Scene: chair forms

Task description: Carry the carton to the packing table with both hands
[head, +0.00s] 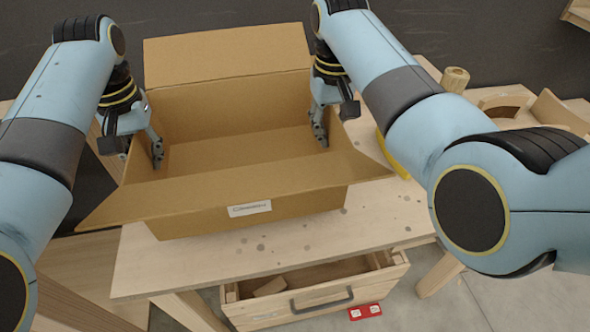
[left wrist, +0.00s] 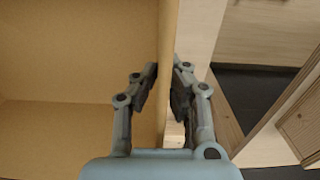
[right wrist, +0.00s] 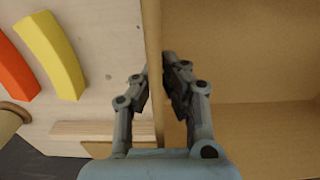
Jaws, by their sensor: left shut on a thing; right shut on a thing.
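The open brown carton (head: 240,212) has its flaps spread and a white label on its near side. It appears empty in the head view, over a wooden table (head: 150,268); I cannot tell whether it touches the tabletop. My left gripper (head: 140,152) is shut on the carton's left wall. The left wrist view shows that wall (left wrist: 168,60) between the fingers. My right gripper (head: 319,128) is shut on the right wall. The right wrist view shows this wall (right wrist: 153,40) between the fingers.
A partly open drawer (head: 320,292) with a dark handle is below the tabletop. A red piece (head: 366,312) is beside it. Curved wooden forms (head: 505,108) stand at right. Yellow (right wrist: 52,50) and orange (right wrist: 14,70) pieces lie beside the carton.

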